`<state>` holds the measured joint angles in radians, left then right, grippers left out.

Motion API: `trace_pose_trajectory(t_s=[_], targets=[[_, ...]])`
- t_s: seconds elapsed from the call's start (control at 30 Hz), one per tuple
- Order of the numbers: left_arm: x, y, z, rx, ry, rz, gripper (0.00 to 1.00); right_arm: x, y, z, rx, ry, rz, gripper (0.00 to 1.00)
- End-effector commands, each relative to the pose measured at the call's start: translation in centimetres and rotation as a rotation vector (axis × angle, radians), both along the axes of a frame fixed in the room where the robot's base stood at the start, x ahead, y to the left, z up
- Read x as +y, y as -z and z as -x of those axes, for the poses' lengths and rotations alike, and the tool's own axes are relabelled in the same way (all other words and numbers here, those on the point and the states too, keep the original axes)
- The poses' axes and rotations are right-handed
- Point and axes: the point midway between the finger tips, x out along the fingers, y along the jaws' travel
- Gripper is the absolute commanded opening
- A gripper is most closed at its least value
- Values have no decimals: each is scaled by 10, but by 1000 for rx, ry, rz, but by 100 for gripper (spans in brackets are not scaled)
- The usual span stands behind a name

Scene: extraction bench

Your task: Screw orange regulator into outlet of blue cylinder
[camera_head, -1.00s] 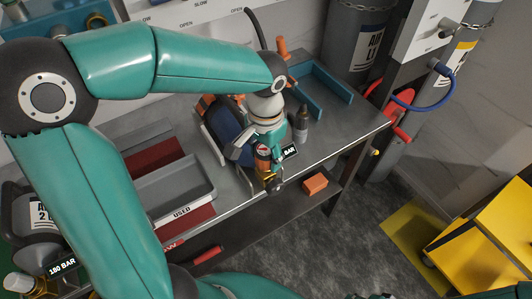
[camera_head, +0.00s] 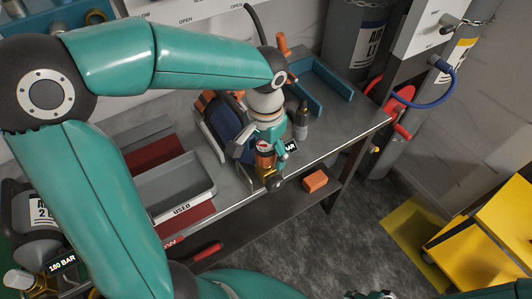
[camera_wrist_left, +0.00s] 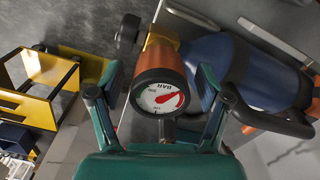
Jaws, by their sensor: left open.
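The orange regulator (camera_head: 265,160) sits at the brass valve (camera_head: 268,181) of the blue cylinder (camera_head: 228,118), over the bench's front edge. In the left wrist view the regulator (camera_wrist_left: 157,72) shows its round gauge, touching or nearly touching the brass part (camera_wrist_left: 163,37); how far it is threaded cannot be told. The blue cylinder (camera_wrist_left: 245,72) lies to the right there. My left gripper (camera_head: 262,150) is open, its fingers on either side of the regulator; gaps show beside the gauge in the left wrist view (camera_wrist_left: 158,103). My right gripper cannot be made out.
A grey tray marked USED (camera_head: 183,211) is left of the cylinder. A dark bottle (camera_head: 301,122) stands close on the right, with a blue tray (camera_head: 325,92) behind. An orange block (camera_head: 315,181) lies on the lower shelf. A yellow cart (camera_head: 490,235) stands at right.

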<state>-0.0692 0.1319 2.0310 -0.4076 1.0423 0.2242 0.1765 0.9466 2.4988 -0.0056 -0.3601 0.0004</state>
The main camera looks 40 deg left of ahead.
Motion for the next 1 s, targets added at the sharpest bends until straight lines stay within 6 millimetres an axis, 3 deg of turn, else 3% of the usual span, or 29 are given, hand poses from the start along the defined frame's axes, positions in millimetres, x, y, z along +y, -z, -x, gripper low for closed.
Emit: trace_pose_trajectory(t_s=[1.0], targets=[[0, 1, 0, -1, -1607, 1, 77, 0, 38, 0, 0, 0, 0, 40]])
